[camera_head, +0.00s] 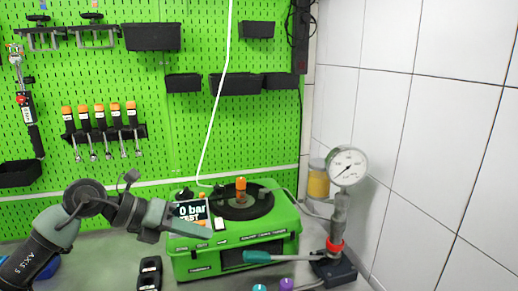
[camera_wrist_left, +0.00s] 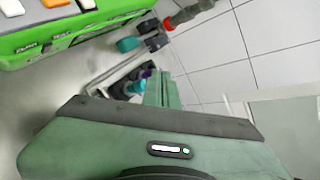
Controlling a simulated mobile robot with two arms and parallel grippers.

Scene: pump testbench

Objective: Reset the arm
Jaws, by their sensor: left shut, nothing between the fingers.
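My left arm (camera_head: 70,215) comes in from the lower left in the head view. Its grey-green gripper (camera_head: 203,230) is shut and empty, in front of the left part of the green pump test case (camera_head: 240,259). I cannot tell whether it touches the case. In the left wrist view the closed fingers (camera_wrist_left: 163,88) point away from the camera with nothing between them. The case also shows at the upper left of the left wrist view (camera_wrist_left: 75,32). My right gripper is in neither view.
A pressure gauge (camera_head: 348,165) stands on a hand pump (camera_head: 338,220) right of the case, near the white tiled wall (camera_head: 440,130). A black item (camera_head: 150,272) lies left of the case. Screwdrivers (camera_head: 102,125) and black bins (camera_head: 152,37) hang on the green pegboard (camera_head: 185,60).

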